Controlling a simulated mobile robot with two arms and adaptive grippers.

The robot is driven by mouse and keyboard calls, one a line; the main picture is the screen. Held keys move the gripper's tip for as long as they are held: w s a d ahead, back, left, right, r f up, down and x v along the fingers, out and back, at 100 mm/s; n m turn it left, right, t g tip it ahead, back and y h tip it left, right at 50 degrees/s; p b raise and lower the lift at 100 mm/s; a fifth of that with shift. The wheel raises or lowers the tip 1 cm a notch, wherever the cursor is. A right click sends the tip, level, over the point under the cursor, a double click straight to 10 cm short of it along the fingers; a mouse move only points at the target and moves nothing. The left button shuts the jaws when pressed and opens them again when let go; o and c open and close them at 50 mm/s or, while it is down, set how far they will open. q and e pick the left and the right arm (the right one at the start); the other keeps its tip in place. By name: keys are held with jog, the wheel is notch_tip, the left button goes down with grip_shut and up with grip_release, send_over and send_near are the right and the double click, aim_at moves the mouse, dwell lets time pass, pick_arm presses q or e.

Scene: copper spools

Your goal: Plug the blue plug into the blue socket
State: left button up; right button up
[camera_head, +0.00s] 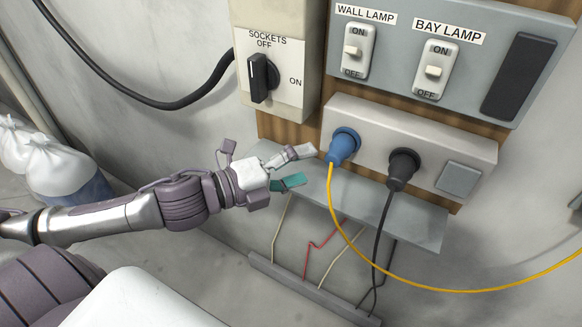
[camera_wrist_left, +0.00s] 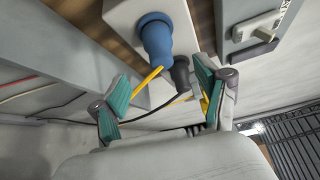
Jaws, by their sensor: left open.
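The blue plug (camera_head: 341,150) sits on the front of the pale socket box (camera_head: 455,147), with a yellow cable (camera_head: 345,232) hanging from its lower end. The blue socket (camera_head: 348,133) shows as a round blue rim around the plug, and the two appear joined. In the left wrist view the blue plug (camera_wrist_left: 158,45) is ahead, above the space between the fingers. My left gripper (camera_head: 301,167) is open and empty, just left of the plug and apart from it. Its teal finger pads show in the left wrist view (camera_wrist_left: 162,88). My right gripper is not in view.
A black plug (camera_head: 402,167) with a black cable is in the box right of the blue one. A grey ledge (camera_head: 425,222) runs below the box. A rotary SOCKETS switch (camera_head: 262,77) and two lamp switches are above. White bags (camera_head: 60,165) stand at far left.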

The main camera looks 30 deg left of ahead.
pick_arm(q)
jog(key=shift+v, duration=0.9)
